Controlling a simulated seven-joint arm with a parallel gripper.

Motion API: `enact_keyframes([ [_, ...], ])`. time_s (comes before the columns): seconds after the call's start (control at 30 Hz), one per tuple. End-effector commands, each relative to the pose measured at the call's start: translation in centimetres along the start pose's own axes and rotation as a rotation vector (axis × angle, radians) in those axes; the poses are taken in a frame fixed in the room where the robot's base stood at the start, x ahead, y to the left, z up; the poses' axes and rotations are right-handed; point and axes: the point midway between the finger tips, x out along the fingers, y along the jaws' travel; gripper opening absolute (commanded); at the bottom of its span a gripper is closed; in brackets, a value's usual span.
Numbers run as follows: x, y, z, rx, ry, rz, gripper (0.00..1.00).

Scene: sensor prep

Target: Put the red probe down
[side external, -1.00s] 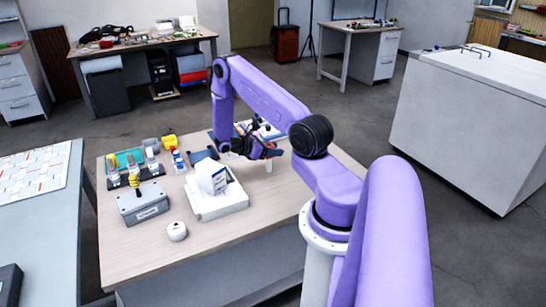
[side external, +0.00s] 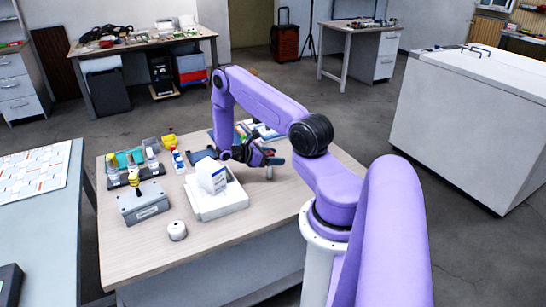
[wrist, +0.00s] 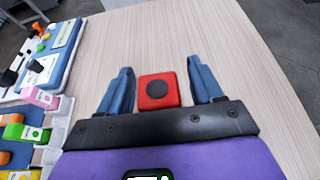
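The red probe (wrist: 158,90) shows in the wrist view as a red square end with a dark round centre. It sits between the two blue fingers of my gripper (wrist: 161,84). It is close to the left finger, with a narrow strip of wood seeming to show at its right, so whether the fingers press on it is unclear. In the side view my gripper (side external: 268,160) is low over the right part of the workbench (side external: 262,215). A small pale grey upright piece (side external: 268,174) shows under it, at or near the tabletop. Contact is hard to tell.
A white open box (side external: 222,207) holding a white carton (side external: 212,177) stands left of my gripper. A grey box (side external: 142,208) and a small white round item (side external: 177,231) are further left. Bare wood lies right and in front of my gripper.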

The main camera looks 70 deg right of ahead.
Motion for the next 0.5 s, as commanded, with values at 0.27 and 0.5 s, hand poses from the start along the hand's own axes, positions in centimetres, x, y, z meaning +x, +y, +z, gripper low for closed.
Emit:
enact_keyframes([
  [0.27, -1.3, 0.1, 0.3, 0.001, 0.001, 0.005, 0.66],
  [0.5, -5.2, 0.1, 0.3, 0.001, 0.001, 0.003, 0.66],
])
